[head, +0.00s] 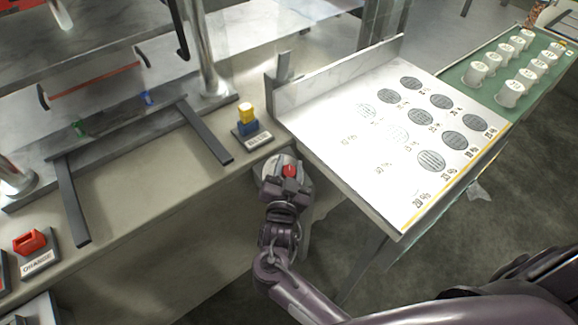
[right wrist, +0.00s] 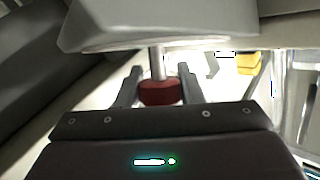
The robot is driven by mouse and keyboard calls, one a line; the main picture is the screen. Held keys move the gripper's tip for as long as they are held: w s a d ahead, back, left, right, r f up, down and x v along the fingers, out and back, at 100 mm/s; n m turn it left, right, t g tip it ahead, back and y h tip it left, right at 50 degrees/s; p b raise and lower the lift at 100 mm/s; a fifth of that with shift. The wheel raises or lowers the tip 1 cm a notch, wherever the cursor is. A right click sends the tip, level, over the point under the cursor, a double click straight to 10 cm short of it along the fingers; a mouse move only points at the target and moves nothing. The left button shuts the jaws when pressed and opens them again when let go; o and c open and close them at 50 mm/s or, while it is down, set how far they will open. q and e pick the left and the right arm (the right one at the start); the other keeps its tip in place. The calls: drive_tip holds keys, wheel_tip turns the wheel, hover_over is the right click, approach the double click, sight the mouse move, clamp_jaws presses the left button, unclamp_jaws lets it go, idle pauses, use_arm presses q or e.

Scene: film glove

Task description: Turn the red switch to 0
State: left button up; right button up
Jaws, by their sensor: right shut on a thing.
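The red switch (head: 290,171) sits on a rounded grey-white housing (head: 268,168) at the counter's edge, near the middle of the head view. My right gripper (head: 288,182) reaches it from below in the picture and is shut on it. In the right wrist view the red switch (right wrist: 160,92) is a dark red knob on a pale shaft, with a finger of my right gripper (right wrist: 160,88) on each side. The housing (right wrist: 160,25) fills the top there. No 0 mark is legible, so the switch's setting cannot be told. My left gripper does not show.
A yellow and blue block piece (head: 247,119) on a labelled base stands on the counter left of the switch. A white marble panel (head: 390,140) with grey discs is to the right. A red block (head: 29,241) on a labelled base is at far left.

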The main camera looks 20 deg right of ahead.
drive_tip(key=shift+n, duration=0.4)
drive_tip(key=shift+n+t+y, duration=0.3)
drive_tip(key=shift+t+y, duration=0.1)
drive_tip(key=shift+y, duration=0.1)
drive_tip(key=n+t+y, duration=0.1)
drive_tip(key=n+y, duration=0.1)
drive_tip(key=n+t+y+p, duration=0.1)
drive_tip(key=n+y, duration=0.1)
drive_tip(key=y, duration=0.1)
drive_tip(key=shift+w+a+r+n, duration=0.1)
drive_tip(key=shift+r+n, duration=0.05)
drive_tip(key=shift+n, duration=0.25)
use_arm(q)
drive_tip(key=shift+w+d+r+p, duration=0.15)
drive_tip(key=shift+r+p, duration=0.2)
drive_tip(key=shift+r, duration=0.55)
use_arm(e)
drive_tip(key=shift+a+n+y, duration=0.2)
drive_tip(key=shift+n+y, duration=1.6)
drive_tip(key=shift+y, duration=0.4)
drive_tip(key=shift+r, duration=0.1)
drive_tip(key=o, duration=1)
drive_tip(key=shift+w+a, duration=0.1)
drive_tip(key=shift+c, duration=0.2)
